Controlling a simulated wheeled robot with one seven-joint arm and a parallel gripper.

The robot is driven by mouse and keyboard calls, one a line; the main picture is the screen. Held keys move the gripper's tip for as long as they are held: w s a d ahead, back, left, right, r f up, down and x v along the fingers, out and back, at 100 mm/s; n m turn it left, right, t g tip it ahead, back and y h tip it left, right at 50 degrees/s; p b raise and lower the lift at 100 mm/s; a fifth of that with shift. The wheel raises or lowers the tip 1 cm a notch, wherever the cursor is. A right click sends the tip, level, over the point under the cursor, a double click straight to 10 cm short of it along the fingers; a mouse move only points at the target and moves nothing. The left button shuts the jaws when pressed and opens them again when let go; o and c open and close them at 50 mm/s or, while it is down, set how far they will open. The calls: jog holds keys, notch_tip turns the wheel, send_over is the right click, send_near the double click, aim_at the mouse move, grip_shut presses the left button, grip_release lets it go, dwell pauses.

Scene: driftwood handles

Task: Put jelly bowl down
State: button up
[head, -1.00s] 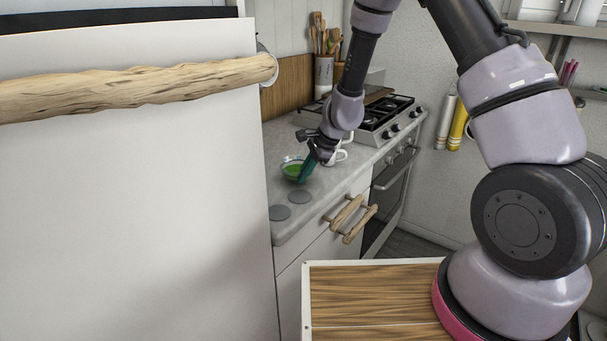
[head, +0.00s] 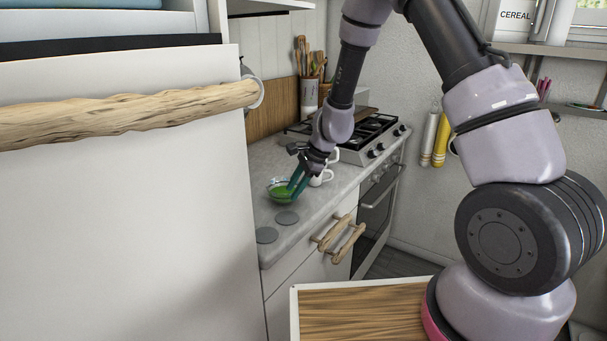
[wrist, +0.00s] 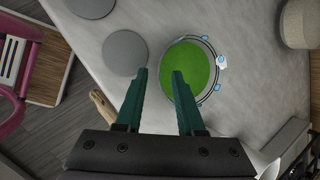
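The jelly bowl (head: 279,193) is a small clear bowl with green jelly, upright on the grey counter (head: 262,215). It also shows in the wrist view (wrist: 196,68), seen from above. My gripper (head: 296,184) has its teal fingers apart at the bowl. In the wrist view, one fingertip of my gripper (wrist: 159,73) overlaps the green jelly and the other is outside the bowl's left rim, so the rim lies between them. I cannot tell whether either finger touches the bowl.
Two grey discs (head: 287,218) lie on the counter in front of the bowl. White mugs (head: 319,178) stand close behind my gripper. The stove (head: 370,135) is further back. A large white door with a driftwood handle (head: 130,112) fills the left. A driftwood-handled drawer (head: 333,237) is below the counter.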

jog(key=s+d+r+n+t, duration=0.1)
jog(key=s+d+r+n, duration=0.2)
jog(key=r, duration=0.6)
jog(key=s+d+r, duration=0.3)
jog(key=d+r, duration=0.2)
jog(key=r, duration=0.4)
jog(key=s+d+r+n+t, duration=0.1)
jog(key=s+d+r+n, duration=0.15)
jog(key=d+r, duration=0.45)
jog(key=s+d+r+n+t+h, duration=0.1)
jog(key=s+d+r+n, duration=0.1)
jog(key=s+d+r, duration=0.2)
jog(key=s+d+r+n+t+h, duration=0.2)
jog(key=s+r, duration=0.3)
jog(key=s, duration=0.5)
jog(key=shift+s+d+r, duration=0.35)
jog(key=shift+s+d, duration=0.05)
jog(key=shift+d, duration=0.5)
